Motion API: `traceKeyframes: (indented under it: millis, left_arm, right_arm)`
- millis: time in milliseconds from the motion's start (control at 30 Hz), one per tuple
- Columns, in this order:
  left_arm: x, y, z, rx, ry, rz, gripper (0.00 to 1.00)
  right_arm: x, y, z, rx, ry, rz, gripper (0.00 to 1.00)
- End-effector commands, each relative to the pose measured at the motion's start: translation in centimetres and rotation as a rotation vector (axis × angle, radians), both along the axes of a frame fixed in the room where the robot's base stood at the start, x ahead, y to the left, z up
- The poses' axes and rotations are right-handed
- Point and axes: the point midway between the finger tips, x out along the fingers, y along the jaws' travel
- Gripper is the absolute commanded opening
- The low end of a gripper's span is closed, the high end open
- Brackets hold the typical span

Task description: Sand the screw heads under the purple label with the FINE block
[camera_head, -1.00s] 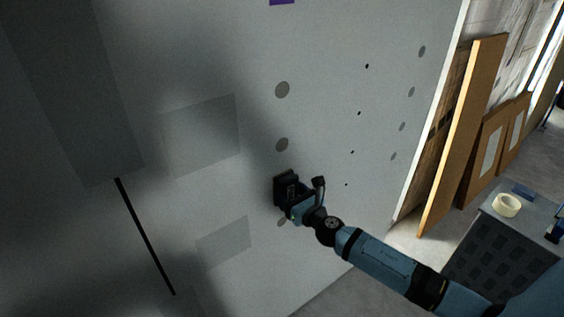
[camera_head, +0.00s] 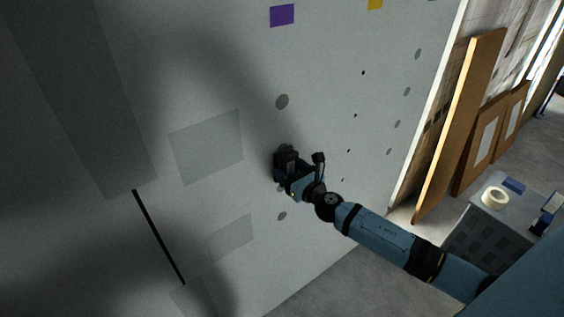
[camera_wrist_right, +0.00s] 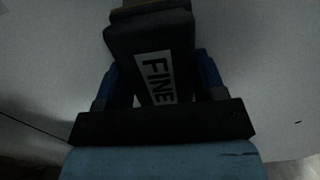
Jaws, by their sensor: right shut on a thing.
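The purple label (camera_head: 282,15) is on the upper part of the grey wall panel (camera_head: 340,60). Below it a column of grey round spots runs down; one spot (camera_head: 282,102) is above my right gripper and another (camera_head: 282,216) is below it. My right gripper (camera_head: 287,168) is at the panel in this column, shut on a dark block. In the right wrist view the FINE block (camera_wrist_right: 155,75) sits between the blue fingers with its white label showing. The panel is close behind the block; I cannot tell whether they touch. My left gripper is not in view.
A yellow label (camera_head: 375,4) is right of the purple one, above a column of small black dots. Wooden boards (camera_head: 461,125) lean at the right. A grey cart (camera_head: 480,240) with a tape roll (camera_head: 495,197) stands at the lower right.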

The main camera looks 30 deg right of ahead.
Motion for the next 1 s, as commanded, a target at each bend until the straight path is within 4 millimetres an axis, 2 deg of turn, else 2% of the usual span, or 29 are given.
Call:
traceKeyframes:
  millis: [33, 300, 633, 700, 1000]
  left_arm:
    - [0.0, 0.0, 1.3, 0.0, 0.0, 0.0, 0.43]
    - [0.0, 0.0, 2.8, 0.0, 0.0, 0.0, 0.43]
    - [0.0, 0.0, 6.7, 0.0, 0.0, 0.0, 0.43]
    - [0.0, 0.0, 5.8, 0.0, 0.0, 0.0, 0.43]
    - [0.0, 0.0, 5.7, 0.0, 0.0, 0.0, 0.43]
  right_arm:
    - [0.0, 0.0, 1.4, -0.001, -0.001, 0.0, 0.39]
    - [-0.1, 0.0, 2.9, -0.001, 0.0, 0.001, 0.39]
    - [0.1, 0.0, 7.0, -0.002, 0.0, 0.002, 0.39]
    - [0.2, -0.1, 7.2, -0.005, -0.004, 0.002, 0.39]
    - [0.1, 0.0, 8.2, -0.001, 0.0, 0.0, 0.39]
